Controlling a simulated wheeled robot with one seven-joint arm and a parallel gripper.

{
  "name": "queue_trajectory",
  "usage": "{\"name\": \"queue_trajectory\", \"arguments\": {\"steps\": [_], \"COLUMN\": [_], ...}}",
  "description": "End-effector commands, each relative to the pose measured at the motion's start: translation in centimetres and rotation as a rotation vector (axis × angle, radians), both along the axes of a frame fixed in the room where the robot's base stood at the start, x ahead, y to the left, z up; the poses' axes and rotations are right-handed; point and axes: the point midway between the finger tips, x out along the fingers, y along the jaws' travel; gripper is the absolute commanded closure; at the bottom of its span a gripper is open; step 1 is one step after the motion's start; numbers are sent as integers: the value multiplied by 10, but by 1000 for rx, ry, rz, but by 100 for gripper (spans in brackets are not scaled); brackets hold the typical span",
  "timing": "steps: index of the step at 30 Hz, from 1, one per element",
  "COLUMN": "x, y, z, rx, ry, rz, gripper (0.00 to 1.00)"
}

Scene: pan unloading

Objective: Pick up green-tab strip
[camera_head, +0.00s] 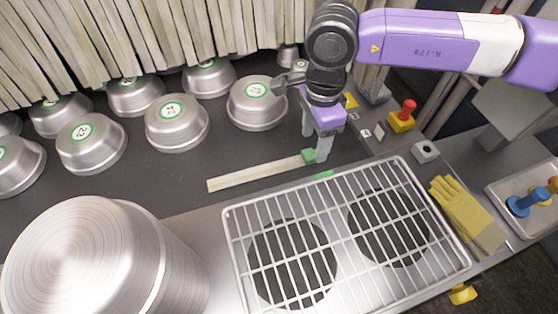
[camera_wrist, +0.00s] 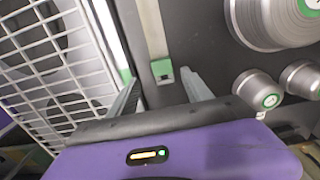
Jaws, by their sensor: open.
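The strip (camera_head: 250,177) is long, thin and pale, and lies flat on the dark surface. Its green tab (camera_head: 308,156) is at its right end, close to my gripper (camera_head: 314,148). My gripper is open and points down, its fingers on either side of the tab as seen. In the wrist view the strip (camera_wrist: 152,28) runs away from me and the green tab (camera_wrist: 162,69) shows between the open fingertips (camera_wrist: 160,77). No contact shows, and I cannot tell how far the fingertips are above the surface.
A wire rack (camera_head: 345,235) stands just in front of the strip. Several metal pans with green labels, one nearest (camera_head: 257,104), stand behind it. A large metal pot (camera_head: 85,260) is at front left. A red button box (camera_head: 402,117) and yellow gloves (camera_head: 461,208) lie right.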

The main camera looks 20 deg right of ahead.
Motion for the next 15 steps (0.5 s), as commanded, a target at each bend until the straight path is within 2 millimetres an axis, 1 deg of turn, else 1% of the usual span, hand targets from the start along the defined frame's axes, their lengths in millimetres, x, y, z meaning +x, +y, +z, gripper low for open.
{"name": "queue_trajectory", "arguments": {"steps": [9,12,15], "x": [5,5,5], "y": [-4,-4,-4], "z": [-40,-46,-48], "rx": [4,4,4], "ry": [1,-1,-2], "rz": [-1,0,1], "gripper": [42,42,42]}}
